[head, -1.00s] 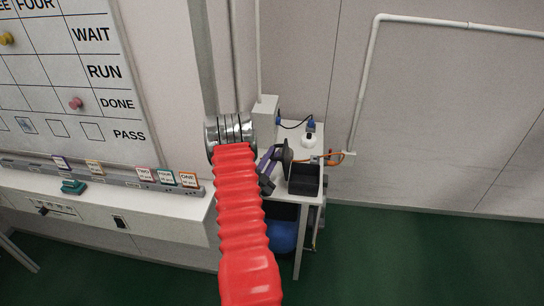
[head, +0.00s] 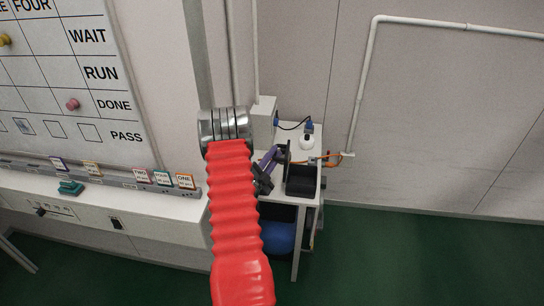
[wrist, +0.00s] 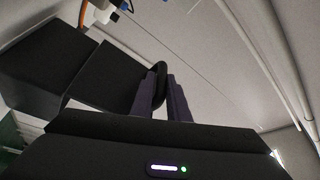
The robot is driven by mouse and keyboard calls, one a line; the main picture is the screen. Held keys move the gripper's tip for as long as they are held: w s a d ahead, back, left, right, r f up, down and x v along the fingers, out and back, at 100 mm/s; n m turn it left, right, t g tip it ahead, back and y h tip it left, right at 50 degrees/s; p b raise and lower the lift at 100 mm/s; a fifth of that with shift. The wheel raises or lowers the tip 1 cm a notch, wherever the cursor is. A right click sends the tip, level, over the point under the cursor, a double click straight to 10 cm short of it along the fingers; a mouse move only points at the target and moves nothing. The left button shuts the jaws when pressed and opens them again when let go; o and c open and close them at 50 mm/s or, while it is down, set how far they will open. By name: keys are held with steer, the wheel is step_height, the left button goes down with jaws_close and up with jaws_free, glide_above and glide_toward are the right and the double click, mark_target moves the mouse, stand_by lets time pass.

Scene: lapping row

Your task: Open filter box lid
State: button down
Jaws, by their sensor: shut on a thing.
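The black filter box (head: 301,181) sits on the small white stand and its dark inside shows from above. Its lid (head: 289,153) stands raised at the box's left side, seen nearly edge-on. My gripper (head: 272,158), with purple fingers, reaches the lid from the left behind my red sleeved arm. In the wrist view the fingers (wrist: 164,98) are shut on a dark rounded edge of the lid (wrist: 160,73). The black box (wrist: 105,72) shows left of the fingers there. The lid's hinge cannot be made out.
A white bottle (head: 307,141) and blue plugs stand behind the box on the stand (head: 289,207). An orange hose (head: 330,159) runs at its right. A blue tank (head: 279,237) sits below. A whiteboard and ledge are at left; green floor is free at right.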

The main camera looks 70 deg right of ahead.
steer(key=shift+r, duration=0.2)
steer(key=c, duration=1.8)
jaws_free()
steer(key=shift+f, duration=0.1)
steer(key=shift+o, duration=0.2)
steer(key=v, duration=1.3)
steer(key=shift+a+f, duration=0.2)
steer(key=shift+a, duration=0.15)
steer(key=shift+w, duration=0.1)
